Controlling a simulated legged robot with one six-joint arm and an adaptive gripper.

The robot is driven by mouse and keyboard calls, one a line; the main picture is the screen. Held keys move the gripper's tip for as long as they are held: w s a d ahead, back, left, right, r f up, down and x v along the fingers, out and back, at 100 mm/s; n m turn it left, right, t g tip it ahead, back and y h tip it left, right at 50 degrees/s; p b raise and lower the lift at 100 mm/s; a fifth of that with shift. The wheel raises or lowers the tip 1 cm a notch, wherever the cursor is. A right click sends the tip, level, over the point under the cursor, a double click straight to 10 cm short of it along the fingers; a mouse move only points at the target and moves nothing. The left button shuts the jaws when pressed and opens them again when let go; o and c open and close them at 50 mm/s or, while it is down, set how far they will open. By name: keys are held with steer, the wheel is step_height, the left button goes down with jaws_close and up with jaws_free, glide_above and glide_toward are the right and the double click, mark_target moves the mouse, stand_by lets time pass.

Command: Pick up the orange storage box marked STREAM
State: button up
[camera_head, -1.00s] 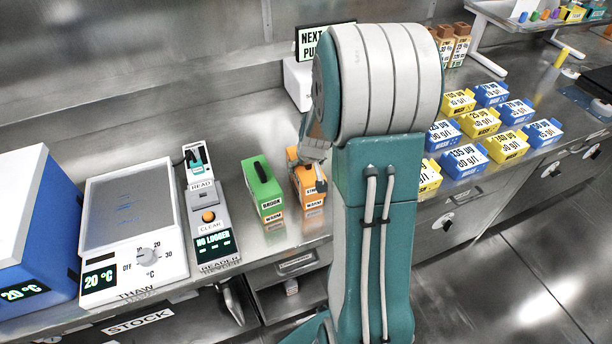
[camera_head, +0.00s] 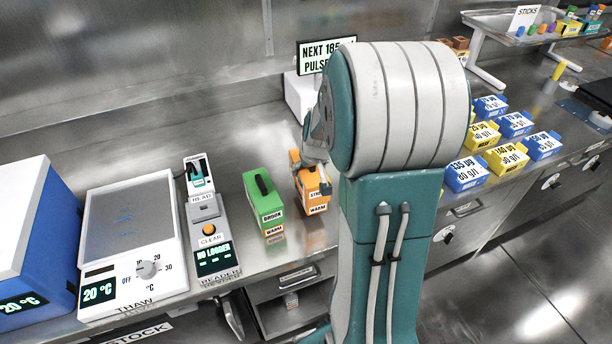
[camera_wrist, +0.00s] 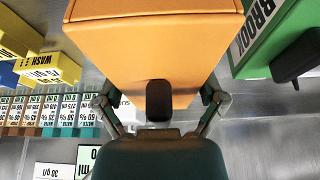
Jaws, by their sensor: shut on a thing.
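A green box (camera_head: 263,203) marked BROOK stands close on the left. Farther left are a reader (camera_head: 209,225) and a thaw plate (camera_head: 133,235). Several blue and yellow WASH boxes (camera_head: 505,158) stand on the right. A sign (camera_head: 325,56) stands behind.

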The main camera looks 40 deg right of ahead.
steer(key=s+r, duration=0.1)
steer(key=s+d+r, duration=0.1)
steer(key=r, duration=0.1)
steer(key=s+d+r, duration=0.1)
steer(key=shift+s+r, duration=0.25)
steer(key=shift+r, duration=0.15)
steer(key=s+d+r, duration=0.4)
steer(key=s, duration=0.4)
steer(key=shift+s+d+r, duration=0.15)
steer(key=shift+d, duration=0.2)
